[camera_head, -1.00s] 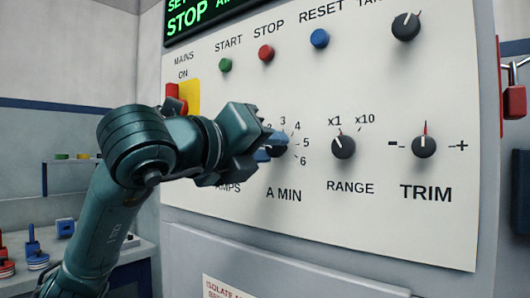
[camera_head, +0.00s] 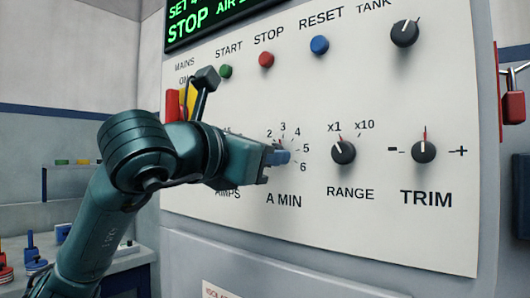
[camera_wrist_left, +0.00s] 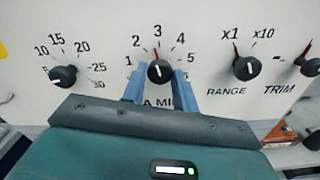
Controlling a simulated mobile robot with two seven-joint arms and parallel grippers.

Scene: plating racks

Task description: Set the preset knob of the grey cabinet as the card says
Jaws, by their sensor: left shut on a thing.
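The grey cabinet (camera_head: 400,225) has a pale front panel with several black knobs. My left gripper (camera_head: 280,156) is at the A MIN knob, which its blue fingers mostly hide in the head view. In the left wrist view the fingers of my left gripper (camera_wrist_left: 159,88) are on either side of the A MIN knob (camera_wrist_left: 159,72), shut on it. That knob's white mark points up, towards the 3, where a red mark also shows. No card with a readable setting shows. My right gripper is out of view.
The RANGE knob (camera_head: 343,152) and TRIM knob (camera_head: 424,151) are to the right, the AMPS knob (camera_wrist_left: 63,76) to the left. START (camera_head: 225,71), STOP (camera_head: 266,60) and RESET (camera_head: 320,45) buttons are above. A green-lettered display (camera_head: 205,22) is on top. A red padlock (camera_head: 512,105) hangs at right.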

